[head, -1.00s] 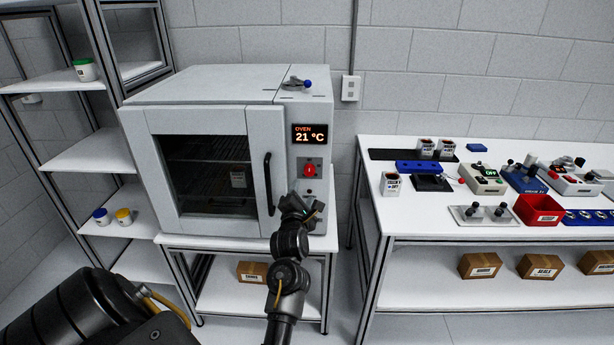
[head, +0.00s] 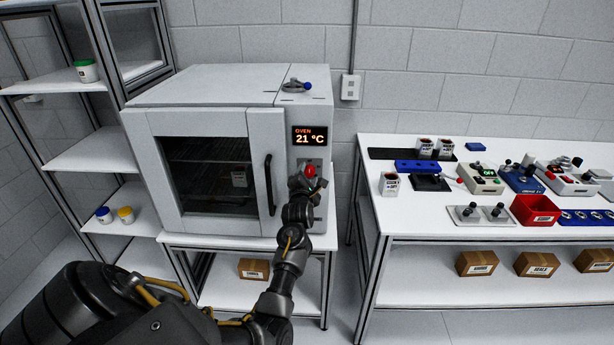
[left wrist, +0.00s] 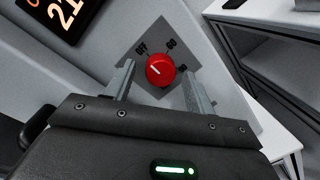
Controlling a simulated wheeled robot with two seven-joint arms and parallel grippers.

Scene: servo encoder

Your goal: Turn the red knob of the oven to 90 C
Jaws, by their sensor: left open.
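The oven (head: 205,95) is a grey box with a glass door and a display (head: 309,136) reading 21 °C. Its red knob (head: 310,170) is on the right panel below the display, partly covered by my left gripper (head: 308,178). In the left wrist view the red knob (left wrist: 160,70) sits on a grey dial plate (left wrist: 150,42) marked OFF and other figures, with its white line pointing toward OFF. My left gripper (left wrist: 158,85) is open, its fingers on either side of the knob, with visible gaps. I cannot tell how deep they reach. My right gripper is not in view.
The black door handle (head: 269,184) is just left of my left gripper. A blue-tipped lever (head: 305,86) is on the oven top. A table (head: 400,222) with cups, boxes and devices stands to the right. Shelves (head: 90,152) stand at left.

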